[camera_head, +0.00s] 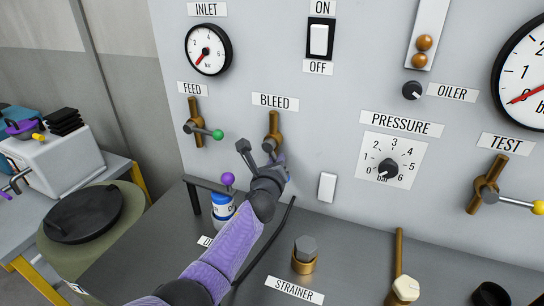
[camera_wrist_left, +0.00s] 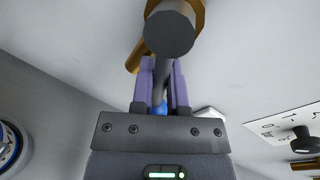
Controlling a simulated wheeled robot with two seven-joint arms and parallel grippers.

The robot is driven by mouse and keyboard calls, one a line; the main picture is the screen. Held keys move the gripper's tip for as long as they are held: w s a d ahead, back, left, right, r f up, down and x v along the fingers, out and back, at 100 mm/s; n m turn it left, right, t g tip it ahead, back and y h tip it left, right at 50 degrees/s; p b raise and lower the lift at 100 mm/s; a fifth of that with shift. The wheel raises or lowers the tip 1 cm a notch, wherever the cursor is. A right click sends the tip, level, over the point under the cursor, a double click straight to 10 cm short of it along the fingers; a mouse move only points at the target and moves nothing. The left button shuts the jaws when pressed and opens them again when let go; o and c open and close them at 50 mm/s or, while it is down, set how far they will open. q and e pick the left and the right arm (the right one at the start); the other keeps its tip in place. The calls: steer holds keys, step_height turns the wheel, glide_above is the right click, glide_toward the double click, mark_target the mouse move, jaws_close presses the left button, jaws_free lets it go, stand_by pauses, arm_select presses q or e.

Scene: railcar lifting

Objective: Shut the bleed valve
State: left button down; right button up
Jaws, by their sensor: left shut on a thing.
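The bleed valve (camera_head: 273,127) is a brass vertical pipe piece on the grey panel, under the BLEED label (camera_head: 275,101). In the left wrist view its dark round hub (camera_wrist_left: 168,33) stands in front of the brass body. A dark lever (camera_wrist_left: 161,80) runs from the hub down between my fingers, with a blue knob (camera_wrist_left: 160,108) at its end. My left gripper (camera_head: 279,163) is shut on this lever; it also shows in the left wrist view (camera_wrist_left: 161,75). In the head view the gripper hides most of the lever. My right gripper is not in view.
The feed valve (camera_head: 196,124) with a green knob is left of the bleed valve. A purple-knobbed lever (camera_head: 228,179) stands close left of my left wrist. A white switch (camera_head: 327,187) and the pressure dial (camera_head: 388,168) are to the right. The strainer cap (camera_head: 305,248) is below.

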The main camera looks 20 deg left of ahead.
arm_select(q)
steer(key=n+p, duration=0.1)
steer(key=d+r+n+p, duration=0.1)
steer(key=n, duration=0.1)
steer(key=shift+g+h, duration=0.3)
steer(key=n+p, duration=0.1)
steer(key=d+r+n+h+p, duration=0.1)
steer(key=n, duration=0.1)
steer(key=shift+r+p, duration=0.15)
steer(key=shift+p, duration=0.15)
steer(key=n+p, duration=0.1)
steer(key=r+n+p, duration=0.1)
steer(key=n, duration=0.1)
steer(key=shift+d+h, duration=0.15)
steer(key=shift+h, duration=0.25)
steer(key=shift+r+n+h+p, duration=0.3)
steer(key=shift+n+p, duration=0.15)
steer(key=shift+n, duration=0.35)
steer(key=shift+w, duration=0.1)
steer(key=c, duration=0.7)
jaws_free()
steer(key=shift+o, duration=0.2)
